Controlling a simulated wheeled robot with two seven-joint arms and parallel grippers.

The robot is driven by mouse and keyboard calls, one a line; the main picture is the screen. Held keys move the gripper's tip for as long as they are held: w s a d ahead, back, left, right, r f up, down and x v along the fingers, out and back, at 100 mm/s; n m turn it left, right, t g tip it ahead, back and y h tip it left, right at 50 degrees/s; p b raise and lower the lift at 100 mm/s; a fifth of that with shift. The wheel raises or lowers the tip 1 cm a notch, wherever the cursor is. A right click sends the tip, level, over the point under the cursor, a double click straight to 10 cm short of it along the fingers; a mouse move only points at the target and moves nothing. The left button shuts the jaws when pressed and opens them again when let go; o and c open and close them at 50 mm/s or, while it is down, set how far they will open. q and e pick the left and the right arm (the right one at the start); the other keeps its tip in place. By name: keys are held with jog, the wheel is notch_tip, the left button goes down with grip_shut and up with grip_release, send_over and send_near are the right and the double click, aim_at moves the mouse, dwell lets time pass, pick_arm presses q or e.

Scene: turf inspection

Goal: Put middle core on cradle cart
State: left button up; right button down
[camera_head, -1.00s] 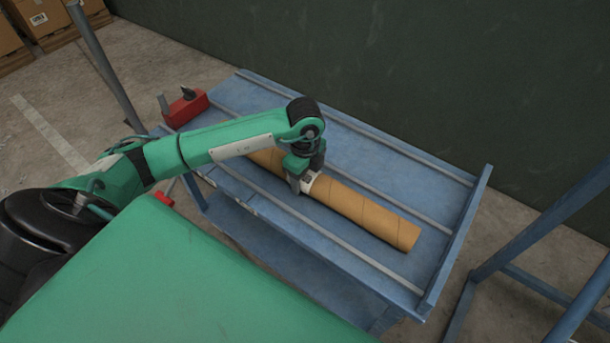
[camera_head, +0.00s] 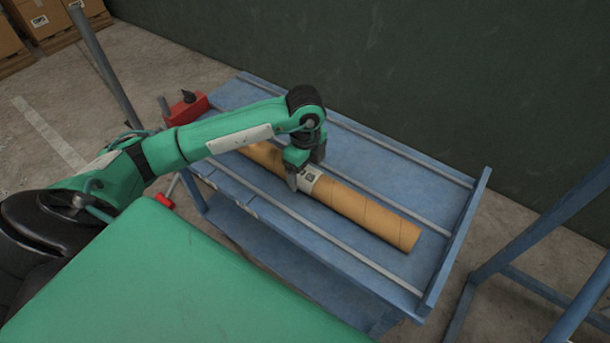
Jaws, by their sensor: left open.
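My left arm hides part of the core's far left stretch. My right gripper does not show.
A red tool or clamp (camera_head: 187,106) sits at the cart's left end. A blue metal frame (camera_head: 530,240) stands to the right. A dark wall (camera_head: 400,60) rises behind the cart. Cardboard boxes (camera_head: 45,15) stand at the top left.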

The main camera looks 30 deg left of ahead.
aim_at(305, 172)
pick_arm(q)
notch_tip(305, 172, up, 7)
jog(key=shift+p, duration=0.35)
jog(key=shift+r, duration=0.7)
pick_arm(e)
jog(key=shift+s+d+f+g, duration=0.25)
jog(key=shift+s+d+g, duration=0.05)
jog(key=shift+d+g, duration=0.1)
